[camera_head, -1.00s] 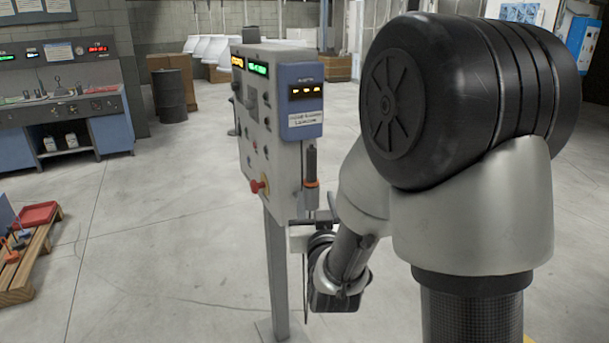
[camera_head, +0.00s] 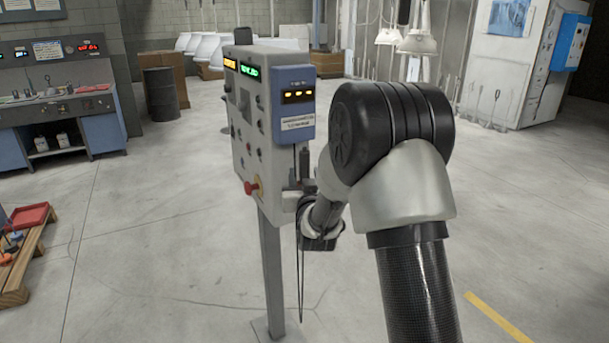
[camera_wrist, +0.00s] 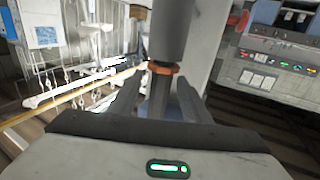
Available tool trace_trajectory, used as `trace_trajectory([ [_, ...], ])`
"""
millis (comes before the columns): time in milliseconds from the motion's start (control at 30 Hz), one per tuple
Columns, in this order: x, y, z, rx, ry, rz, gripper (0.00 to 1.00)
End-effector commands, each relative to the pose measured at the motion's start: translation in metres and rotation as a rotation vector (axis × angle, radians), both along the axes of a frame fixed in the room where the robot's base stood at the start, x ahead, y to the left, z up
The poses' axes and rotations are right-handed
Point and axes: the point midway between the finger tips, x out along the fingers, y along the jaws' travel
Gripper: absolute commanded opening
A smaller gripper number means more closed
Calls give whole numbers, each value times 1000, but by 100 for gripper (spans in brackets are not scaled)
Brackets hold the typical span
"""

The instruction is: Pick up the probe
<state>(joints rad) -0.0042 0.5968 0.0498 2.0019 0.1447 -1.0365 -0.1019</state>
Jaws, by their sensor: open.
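The probe shows in the wrist view as a dark grey upright cylinder (camera_wrist: 169,35) with an orange ring and a thinner stem below it. In the head view the probe (camera_head: 305,163) is mostly hidden at the right side of the control box, with a thin dark cable hanging below. My gripper (camera_wrist: 158,88) is open, with one finger on each side of the probe's stem, just below the orange ring. I cannot tell whether either finger touches it. In the head view my arm hides most of the gripper (camera_head: 300,192).
The control box (camera_head: 246,158) stands on a thin post, with a red knob on its front. A wooden pallet (camera_head: 22,262) with a red tray is at the left. A workbench (camera_head: 55,115) and a dark barrel (camera_head: 160,95) stand behind. The floor around the post is clear.

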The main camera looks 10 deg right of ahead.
Motion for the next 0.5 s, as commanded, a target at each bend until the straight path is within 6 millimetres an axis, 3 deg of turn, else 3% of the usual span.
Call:
trace_trajectory([
  [300, 6, -1, 0, 0, 1, 0, 42],
  [500, 6, 0, 0, 0, 1, 0, 8],
])
